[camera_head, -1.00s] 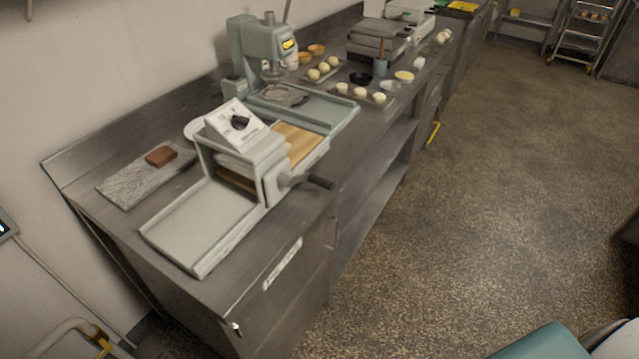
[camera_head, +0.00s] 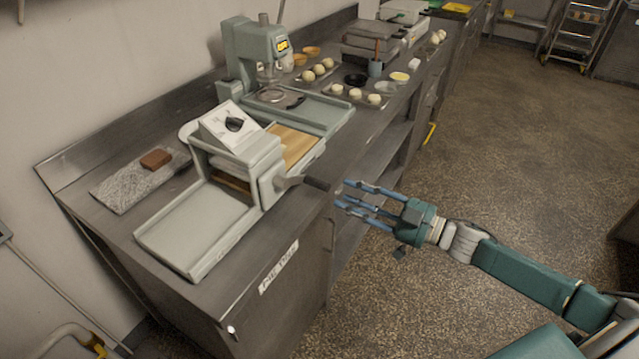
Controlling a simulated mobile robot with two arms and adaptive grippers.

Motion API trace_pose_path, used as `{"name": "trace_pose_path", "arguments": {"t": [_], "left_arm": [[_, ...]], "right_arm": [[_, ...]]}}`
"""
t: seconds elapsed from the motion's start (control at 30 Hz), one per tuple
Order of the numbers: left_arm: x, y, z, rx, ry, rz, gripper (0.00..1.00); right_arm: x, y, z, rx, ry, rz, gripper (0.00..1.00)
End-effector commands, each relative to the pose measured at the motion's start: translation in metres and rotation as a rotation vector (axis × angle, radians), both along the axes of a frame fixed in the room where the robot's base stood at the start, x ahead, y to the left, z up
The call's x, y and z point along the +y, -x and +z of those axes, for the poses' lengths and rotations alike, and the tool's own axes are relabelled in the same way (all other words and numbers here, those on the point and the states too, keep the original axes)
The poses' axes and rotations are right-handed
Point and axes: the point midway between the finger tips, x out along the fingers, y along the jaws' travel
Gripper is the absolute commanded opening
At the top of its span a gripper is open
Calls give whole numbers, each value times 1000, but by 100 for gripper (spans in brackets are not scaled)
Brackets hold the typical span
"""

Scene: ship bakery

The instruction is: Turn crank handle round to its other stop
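The crank handle (camera_head: 316,183) is a dark grip on a grey crank arm (camera_head: 289,182). It sticks out to the right from the side of the grey dough sheeter (camera_head: 268,172), over the counter's front edge. My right gripper (camera_head: 340,194) comes in from the right with its blue fingers pointing left at the grip. The fingers are spread apart and empty, with the tips just right of the grip's end. I cannot tell whether a tip touches it. My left gripper is not in view.
The steel counter (camera_head: 110,225) runs away to the upper right. A marble slab (camera_head: 118,190) with a brown block (camera_head: 155,159) lies left of the sheeter. A stand mixer (camera_head: 250,50) and a tray of dough balls (camera_head: 345,97) stand behind. The floor (camera_head: 480,150) on the right is clear.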

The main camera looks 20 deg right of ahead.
Motion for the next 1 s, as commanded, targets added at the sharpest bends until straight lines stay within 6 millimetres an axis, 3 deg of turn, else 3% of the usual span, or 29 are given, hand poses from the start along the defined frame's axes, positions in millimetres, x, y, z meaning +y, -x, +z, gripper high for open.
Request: {"name": "trace_pose_path", "arguments": {"t": [0.4, 0.87, 0.9, 1.0], "left_arm": [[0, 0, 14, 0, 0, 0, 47], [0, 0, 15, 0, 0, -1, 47], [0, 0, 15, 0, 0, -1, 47], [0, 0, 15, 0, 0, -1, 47]], "right_arm": [[44, -59, 3, -3, -2, -4, 37], [54, -70, 0, 0, 1, -2, 37], [54, -70, 0, 0, 1, -2, 35], [54, -70, 0, -1, 1, -3, 15]]}}
